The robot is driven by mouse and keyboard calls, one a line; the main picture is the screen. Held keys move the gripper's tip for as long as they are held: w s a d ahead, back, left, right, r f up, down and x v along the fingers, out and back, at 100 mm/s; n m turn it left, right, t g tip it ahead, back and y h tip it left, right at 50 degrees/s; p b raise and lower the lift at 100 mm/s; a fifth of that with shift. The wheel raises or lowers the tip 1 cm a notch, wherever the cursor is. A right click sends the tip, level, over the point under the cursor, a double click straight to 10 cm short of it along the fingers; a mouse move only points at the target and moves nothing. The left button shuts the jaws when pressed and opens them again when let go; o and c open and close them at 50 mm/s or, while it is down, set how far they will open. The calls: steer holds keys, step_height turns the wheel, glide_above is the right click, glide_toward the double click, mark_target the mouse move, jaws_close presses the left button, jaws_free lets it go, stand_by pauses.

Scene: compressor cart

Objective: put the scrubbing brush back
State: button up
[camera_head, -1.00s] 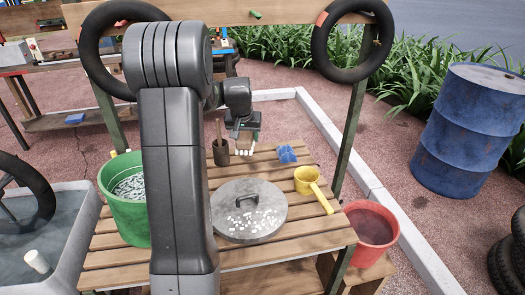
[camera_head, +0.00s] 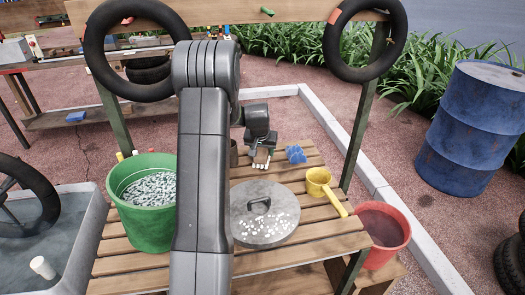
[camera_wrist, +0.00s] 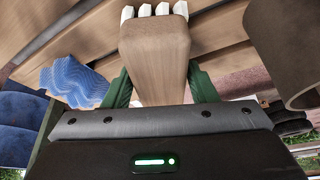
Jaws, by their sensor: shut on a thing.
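The scrubbing brush (camera_head: 261,158) has a pale wooden block with white bristle tufts. My gripper (camera_head: 262,149) is over the back part of the slatted wooden bench (camera_head: 290,262) and is shut on the brush. In the wrist view the wooden block of the brush (camera_wrist: 155,55) sits between the green fingers of my gripper (camera_wrist: 160,88), its white tufts showing at the far end. Bench planks lie behind it. I cannot tell whether the brush touches them.
A blue cloth (camera_head: 296,154) lies right of the brush. A brown cup (camera_head: 234,153) stands close on its left, partly hidden by my arm. A grey lid (camera_head: 244,226) with white bits and a yellow dipper (camera_head: 318,184) are nearer. A green bucket (camera_head: 150,230) stands left.

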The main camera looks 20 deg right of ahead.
steer(key=shift+f, duration=0.1)
steer(key=shift+f, duration=0.15)
steer(key=o, duration=0.9)
steer(key=shift+o, duration=0.2)
steer(key=shift+s+r, duration=0.1)
steer(key=shift+r, duration=0.4)
steer(key=v, duration=1.1)
steer(key=shift+r, duration=0.15)
steer(key=shift+s+a, duration=0.1)
steer(key=shift+a, duration=0.05)
